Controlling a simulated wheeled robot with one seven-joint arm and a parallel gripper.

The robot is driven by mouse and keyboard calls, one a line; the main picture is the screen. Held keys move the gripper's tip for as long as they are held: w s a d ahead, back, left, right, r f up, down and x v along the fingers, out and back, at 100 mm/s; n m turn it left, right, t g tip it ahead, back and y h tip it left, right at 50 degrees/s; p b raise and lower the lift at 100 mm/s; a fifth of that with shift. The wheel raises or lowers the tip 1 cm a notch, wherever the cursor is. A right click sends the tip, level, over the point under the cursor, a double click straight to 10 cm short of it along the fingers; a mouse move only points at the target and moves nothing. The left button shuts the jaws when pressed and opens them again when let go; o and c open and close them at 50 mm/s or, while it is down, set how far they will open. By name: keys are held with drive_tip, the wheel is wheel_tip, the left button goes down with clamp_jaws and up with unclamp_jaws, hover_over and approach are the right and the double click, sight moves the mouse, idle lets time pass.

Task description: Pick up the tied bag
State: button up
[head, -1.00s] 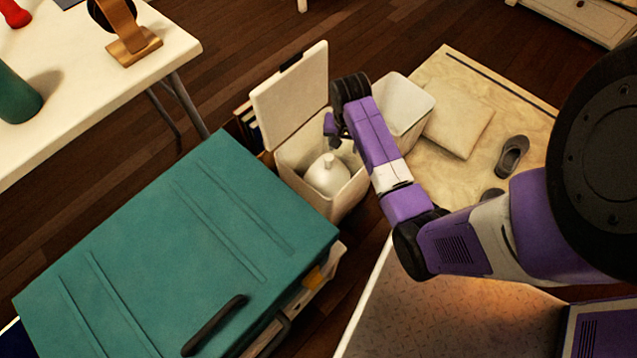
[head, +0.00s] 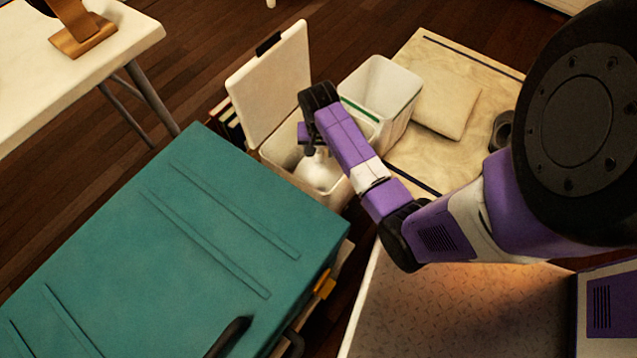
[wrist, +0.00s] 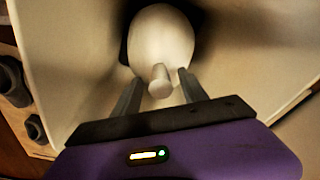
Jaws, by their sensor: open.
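The tied bag (head: 318,172) is white and rounded, and sits inside an open white bin (head: 281,157) whose lid stands up. In the wrist view the bag (wrist: 160,40) has its narrow tied neck (wrist: 160,80) pointing toward my gripper. My gripper (wrist: 156,86) is open, with one finger on each side of the neck. I cannot tell whether either finger touches it. In the head view my gripper (head: 312,148) is over the bin, at the top of the bag, and hides part of it.
The raised lid (head: 270,85) stands behind the bin. A second white bin (head: 378,90) stands to its right. A large teal case (head: 170,240) lies close in front. A white table (head: 110,45) is at upper left. A beige mat with a cushion (head: 440,105) lies to the right.

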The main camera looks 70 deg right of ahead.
sight(319, 174)
drive_tip(key=shift+f+b, duration=0.55)
drive_tip(key=shift+f, duration=0.85)
drive_tip(key=shift+c, duration=0.2)
clamp_jaws()
